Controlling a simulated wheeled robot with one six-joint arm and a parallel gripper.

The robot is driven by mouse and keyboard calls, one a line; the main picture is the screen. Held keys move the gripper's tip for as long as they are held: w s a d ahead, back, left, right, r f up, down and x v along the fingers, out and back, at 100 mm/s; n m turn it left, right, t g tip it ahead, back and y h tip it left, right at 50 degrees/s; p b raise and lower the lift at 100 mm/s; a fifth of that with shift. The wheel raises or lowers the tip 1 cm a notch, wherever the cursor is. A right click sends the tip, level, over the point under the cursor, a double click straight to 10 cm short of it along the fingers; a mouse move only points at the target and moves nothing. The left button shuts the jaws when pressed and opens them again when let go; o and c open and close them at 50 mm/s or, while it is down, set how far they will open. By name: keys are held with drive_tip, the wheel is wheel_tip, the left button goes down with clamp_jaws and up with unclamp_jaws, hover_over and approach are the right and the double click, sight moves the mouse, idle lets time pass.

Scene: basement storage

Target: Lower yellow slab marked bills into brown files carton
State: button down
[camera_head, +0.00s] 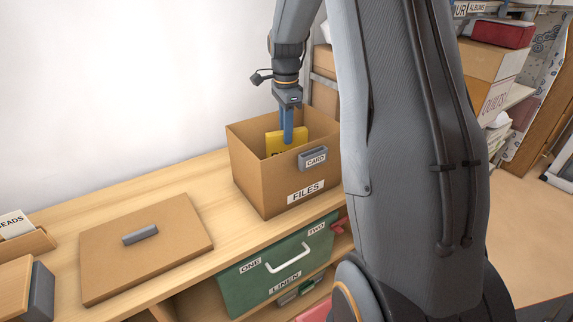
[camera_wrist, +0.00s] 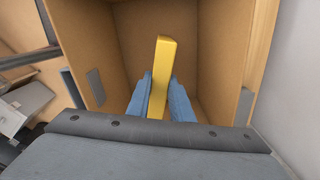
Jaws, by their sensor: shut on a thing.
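The brown files carton (camera_head: 262,185) stands open on the wooden top, with a FILES label on its front. My gripper (camera_head: 287,136) reaches down inside it with blue fingers. It is shut on the yellow slab (camera_head: 272,146), whose upper part shows above the carton's front wall; its marking is mostly hidden. In the wrist view the slab (camera_wrist: 162,75) stands on edge between the blue fingers (camera_wrist: 161,100), with the carton's brown walls (camera_wrist: 205,45) around it. The slab's lower edge is hidden, so I cannot tell whether it touches the bottom.
A flat brown lid (camera_head: 150,262) with a grey handle lies to the left. A green LINEN drawer (camera_head: 275,268) is below. Shelves with boxes (camera_head: 490,75) stand at the right.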

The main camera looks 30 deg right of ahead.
drive_tip(key=shift+f+b, duration=1)
drive_tip(key=shift+f, duration=1.5)
idle(1.4)
drive_tip(key=c, duration=1.5)
unclamp_jaws()
